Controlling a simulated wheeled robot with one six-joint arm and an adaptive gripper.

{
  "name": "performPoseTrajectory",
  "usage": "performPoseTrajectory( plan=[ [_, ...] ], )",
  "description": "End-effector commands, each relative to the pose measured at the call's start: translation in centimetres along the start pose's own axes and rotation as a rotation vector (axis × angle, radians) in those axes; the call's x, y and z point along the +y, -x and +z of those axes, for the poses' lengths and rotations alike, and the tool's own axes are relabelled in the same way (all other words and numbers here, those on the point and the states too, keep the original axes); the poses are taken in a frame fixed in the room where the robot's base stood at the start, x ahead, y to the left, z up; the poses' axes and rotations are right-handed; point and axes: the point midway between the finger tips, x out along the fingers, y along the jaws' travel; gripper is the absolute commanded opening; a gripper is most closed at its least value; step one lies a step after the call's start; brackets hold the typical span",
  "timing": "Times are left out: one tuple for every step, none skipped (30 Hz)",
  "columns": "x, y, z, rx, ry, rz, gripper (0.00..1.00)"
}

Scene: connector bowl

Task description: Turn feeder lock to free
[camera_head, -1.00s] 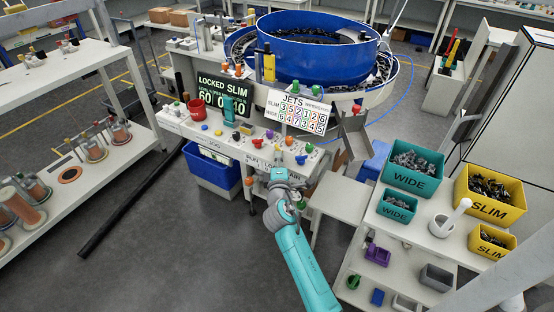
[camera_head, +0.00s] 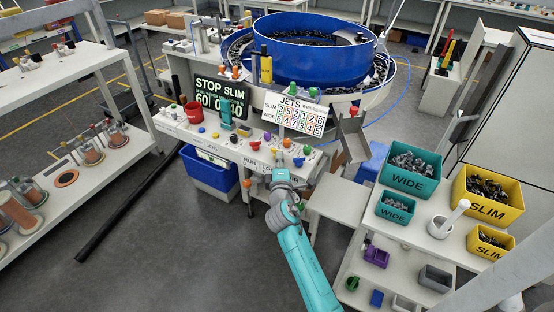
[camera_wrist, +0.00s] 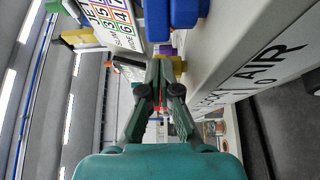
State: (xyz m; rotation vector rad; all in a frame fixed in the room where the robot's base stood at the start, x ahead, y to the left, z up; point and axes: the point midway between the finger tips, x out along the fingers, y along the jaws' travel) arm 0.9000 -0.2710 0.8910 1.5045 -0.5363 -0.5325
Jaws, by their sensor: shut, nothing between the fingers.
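The control panel (camera_head: 225,135) carries several coloured knobs and buttons; which one is the feeder lock I cannot read. The display (camera_head: 222,90) above it reads STOP SLIM, with 60 and other digits below. My gripper (camera_head: 281,176) is at the panel's front edge, near the right-hand knobs. In the wrist view its dark fingers (camera_wrist: 158,72) are shut and empty. Contact with any knob cannot be told. Something red shows behind the fingers.
A blue bowl feeder (camera_head: 312,42) stands behind the panel, with a JETS number board (camera_head: 293,114) before it. A blue bin (camera_head: 210,172) is below the panel. At right, a shelf holds teal WIDE bins (camera_head: 413,173) and yellow SLIM bins (camera_head: 487,190).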

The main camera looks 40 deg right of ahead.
Motion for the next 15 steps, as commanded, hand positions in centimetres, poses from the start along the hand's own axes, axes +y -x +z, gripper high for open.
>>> performPoseTrajectory(
  plan=[
    [0.0,0.0,0.3,-0.001,0.000,0.000,0.00],
    [0.0,-0.1,0.4,-0.001,0.000,0.000,0.00],
    [0.0,-0.1,0.6,-0.002,0.000,0.000,0.00],
    [0.0,-0.2,0.7,-0.002,0.000,0.000,0.00],
    [0.0,-0.2,0.8,-0.002,0.000,0.000,0.00],
    [-0.1,-0.3,1.0,-0.002,0.000,-0.001,0.00],
    [-0.1,-0.3,1.1,-0.002,0.000,-0.001,0.00],
    [-0.1,-0.4,1.2,-0.002,0.001,-0.001,0.00],
    [-0.1,-0.5,1.3,-0.002,0.001,-0.001,0.00],
    [-0.1,-0.5,1.4,-0.002,0.001,-0.001,0.00],
    [-0.1,-0.6,1.5,-0.003,0.001,-0.001,0.00],
    [-0.1,-0.6,1.6,-0.003,0.001,-0.001,0.00],
    [-0.1,-0.7,1.7,-0.003,0.001,-0.002,0.00],
    [-0.1,-0.8,1.8,-0.003,0.001,-0.002,0.00],
    [-0.1,-0.9,1.9,-0.003,0.000,-0.002,0.00]
  ],
)
